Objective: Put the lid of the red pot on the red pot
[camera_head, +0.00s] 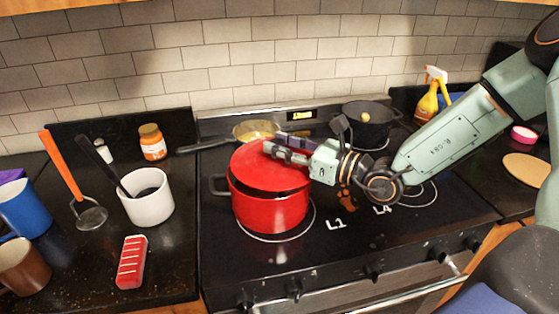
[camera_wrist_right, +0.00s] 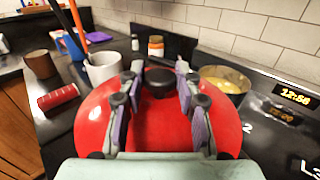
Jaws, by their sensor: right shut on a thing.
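The red pot (camera_head: 268,208) stands on the left front burner of the stove. Its red lid (camera_head: 250,162) is at the top of the pot, and a dark band shows between lid and pot wall at the front right. My right gripper (camera_head: 272,150) reaches in from the right, above the lid. In the wrist view, my right gripper (camera_wrist_right: 157,88) has its fingers on both sides of the lid's black knob (camera_wrist_right: 158,78), shut on it. The red lid (camera_wrist_right: 92,125) spreads out below the fingers. My left gripper is not in view.
A pan with yellow contents (camera_head: 256,130) is behind the pot, and a dark pot (camera_head: 368,128) stands at the back right. A white crock (camera_head: 148,204), a red-and-white block (camera_head: 131,262) and mugs (camera_head: 22,208) occupy the left counter. A spray bottle (camera_head: 428,103) stands at the right.

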